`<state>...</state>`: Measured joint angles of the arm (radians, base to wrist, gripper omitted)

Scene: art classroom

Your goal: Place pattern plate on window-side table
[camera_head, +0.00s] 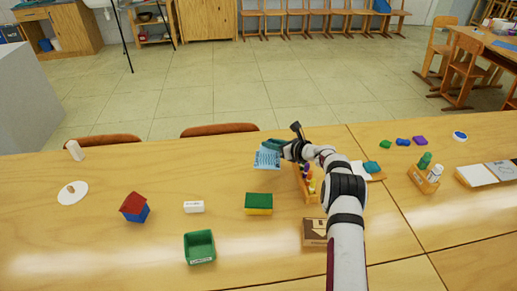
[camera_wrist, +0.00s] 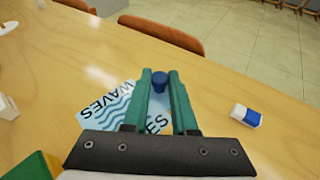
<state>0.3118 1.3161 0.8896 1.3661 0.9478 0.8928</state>
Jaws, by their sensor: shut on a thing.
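The pattern plate (camera_head: 267,158) is light blue with wavy lines and shows near the far edge of the long wooden table (camera_head: 100,245). In the wrist view the plate (camera_wrist: 110,104) carries a wave pattern and the word "WAVES", and lies beneath my fingers. My gripper (camera_head: 276,146) is over the plate. In the wrist view its teal fingers (camera_wrist: 160,82) are shut on a dark blue knob (camera_wrist: 160,80) above the plate; the fingers hide part of the plate. I cannot tell its height above the tabletop. No window shows, so I cannot tell which table is window-side.
A green-topped sponge (camera_head: 258,203), white block (camera_head: 194,207), red-and-blue block house (camera_head: 135,207) and green tray (camera_head: 199,247) stand on the near table. A wooden rack (camera_head: 304,188) is beside my arm. A blue-and-white eraser (camera_wrist: 246,115) lies right of the plate. Chairs (camera_head: 220,129) line the far edge.

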